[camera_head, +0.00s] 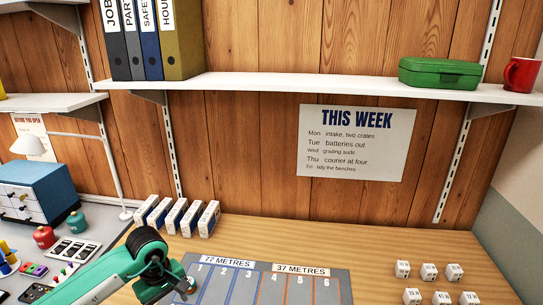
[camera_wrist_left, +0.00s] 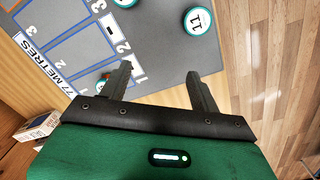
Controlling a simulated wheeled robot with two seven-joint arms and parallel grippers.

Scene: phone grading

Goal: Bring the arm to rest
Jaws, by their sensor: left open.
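My left arm (camera_head: 105,277) reaches in from the left in the head view, its dark wrist joint by the left edge of the grey numbered mat (camera_head: 250,287). Its fingers are not clear there. In the wrist view my left gripper (camera_wrist_left: 162,78) has its two dark fingers spread with nothing held between them. The fingers show over the corner of the mat (camera_wrist_left: 165,50), near the "77 METRES" strip. A small reddish thing beside the left finger is mostly hidden. My right gripper is in neither view.
A row of small boxes (camera_head: 178,216) stands behind the arm. White labelled cubes (camera_head: 402,269) sit at right. A white-topped round piece marked 11 (camera_wrist_left: 199,20) lies on the mat. A blue drawer box (camera_head: 38,190) stands left. Bare wood lies between mat and cubes.

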